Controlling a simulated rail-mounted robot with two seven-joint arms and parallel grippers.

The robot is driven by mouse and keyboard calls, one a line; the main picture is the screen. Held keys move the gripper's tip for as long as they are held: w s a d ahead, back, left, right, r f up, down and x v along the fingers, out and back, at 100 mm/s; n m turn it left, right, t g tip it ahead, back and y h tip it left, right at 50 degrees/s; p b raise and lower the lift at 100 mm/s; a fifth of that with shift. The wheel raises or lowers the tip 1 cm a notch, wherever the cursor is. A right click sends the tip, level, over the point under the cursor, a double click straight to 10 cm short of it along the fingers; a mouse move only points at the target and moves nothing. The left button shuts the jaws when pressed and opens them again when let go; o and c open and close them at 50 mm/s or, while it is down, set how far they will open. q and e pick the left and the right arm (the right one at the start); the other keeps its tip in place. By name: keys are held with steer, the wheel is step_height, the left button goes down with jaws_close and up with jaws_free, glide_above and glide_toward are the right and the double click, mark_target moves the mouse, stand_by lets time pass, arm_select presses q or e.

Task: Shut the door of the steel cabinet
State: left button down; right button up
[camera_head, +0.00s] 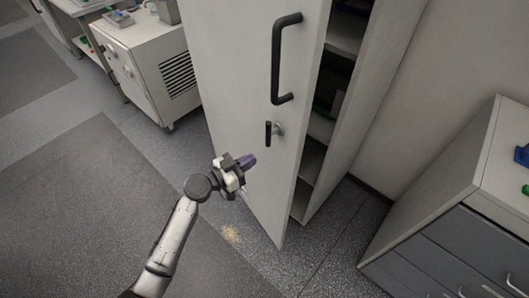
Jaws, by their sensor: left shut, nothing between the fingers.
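The steel cabinet (384,85) stands at the upper right, with shelves showing behind its door. The tall light-grey door (235,75) is open and swung out toward me. It has a long black pull handle (277,60) and a small black lever with a lock (268,133) below it. My left gripper (249,162) is shut and empty. It is in front of the lower part of the door, below and left of the lever. I cannot tell whether its tips touch the door. My right gripper is not in view.
A grey drawer unit (449,222) stands at the right, with small items on top. A white wheeled cabinet (138,62) with a vent is at the upper left. A tan patch (231,234) lies on the floor below the gripper. The floor at the left is clear.

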mark_target(271, 149)
arm_select(q)
steer(key=shift+x, duration=2.8)
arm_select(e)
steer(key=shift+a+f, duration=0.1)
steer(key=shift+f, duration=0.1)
